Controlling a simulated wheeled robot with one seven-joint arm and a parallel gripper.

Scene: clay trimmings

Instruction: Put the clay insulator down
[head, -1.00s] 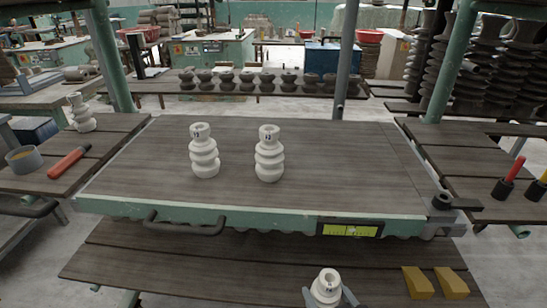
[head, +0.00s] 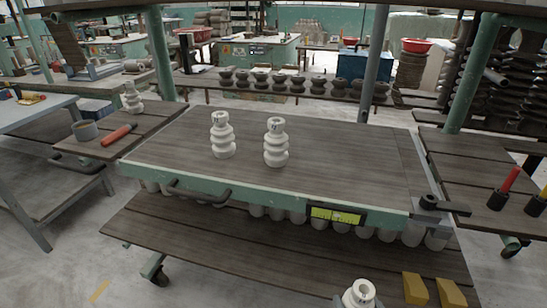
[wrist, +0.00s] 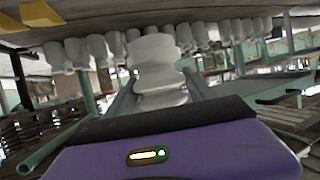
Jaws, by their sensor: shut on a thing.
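A white ribbed clay insulator (head: 360,293) is in my gripper (head: 358,301) at the bottom edge of the head view. In the wrist view the insulator (wrist: 157,68) stands between the two fingers of my gripper (wrist: 157,88), which is shut on it. Its lower end is hidden behind the purple gripper body. Two like insulators stand upright on the cart's upper wooden deck, one on the left (head: 222,135) and one near the middle (head: 276,143).
The cart's upper deck (head: 340,165) has free room right of the insulators. Its lower shelf (head: 230,240) holds two yellow wedges (head: 430,290) at the right. Another insulator (head: 132,98) stands on the left bench, near a red-handled tool (head: 118,135). Red and yellow handled tools stand at right.

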